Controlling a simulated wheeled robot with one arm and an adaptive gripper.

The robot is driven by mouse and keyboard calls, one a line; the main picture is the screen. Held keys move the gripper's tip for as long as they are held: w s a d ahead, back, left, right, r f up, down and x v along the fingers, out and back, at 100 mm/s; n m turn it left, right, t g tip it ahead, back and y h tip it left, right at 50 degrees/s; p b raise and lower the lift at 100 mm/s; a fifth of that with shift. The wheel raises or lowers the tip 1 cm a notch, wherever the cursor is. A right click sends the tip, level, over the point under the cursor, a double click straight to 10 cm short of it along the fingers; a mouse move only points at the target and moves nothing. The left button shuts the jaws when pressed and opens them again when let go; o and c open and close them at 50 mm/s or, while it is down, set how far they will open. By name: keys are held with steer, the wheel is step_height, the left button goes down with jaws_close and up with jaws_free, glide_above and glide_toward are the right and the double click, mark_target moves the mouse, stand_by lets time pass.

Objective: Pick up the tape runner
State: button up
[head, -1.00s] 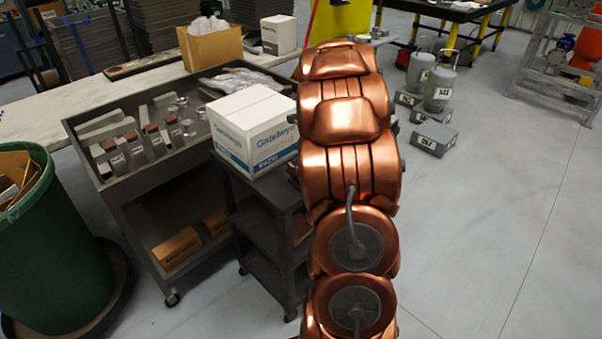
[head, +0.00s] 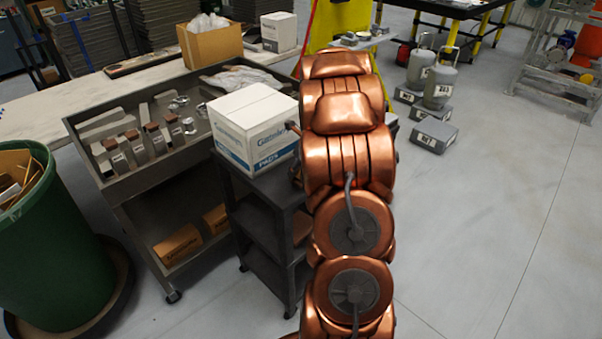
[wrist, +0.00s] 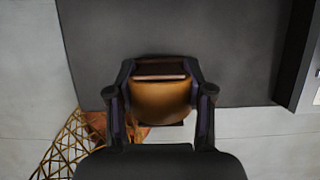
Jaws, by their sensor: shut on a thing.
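My gripper (wrist: 160,104) shows in the wrist view with its two dark fingers closed on the sides of an orange, rounded thing with a dark brown top edge, which I take to be the tape runner (wrist: 160,96). It sits between the fingers, in front of a flat dark grey surface (wrist: 200,40). I cannot tell whether it touches that surface. In the head view my copper arm hides the gripper and the tape runner.
In the head view a white box (head: 256,127) stands on a small dark cart (head: 262,235). A wide grey cart (head: 130,195) holds several small blocks. A green bin (head: 52,250) stands at left. Grey canisters (head: 438,86) stand at upper right.

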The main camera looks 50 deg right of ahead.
steer(key=c, duration=0.5)
steer(key=shift+r, duration=0.15)
steer(key=shift+d+r+b, duration=0.1)
steer(key=shift+r+b, duration=0.45)
steer(key=shift+r, duration=0.8)
steer(key=shift+a+r, duration=0.2)
steer(key=shift+r, duration=0.15)
steer(key=s+a+b, duration=0.2)
steer(key=s+a, duration=0.2)
steer(key=a, duration=0.3)
steer(key=s+a+r+b, duration=0.1)
steer(key=s+a, duration=0.2)
steer(key=a, duration=0.3)
steer(key=shift+s+a+r+b, duration=0.15)
steer(key=shift+s+a+b, duration=0.25)
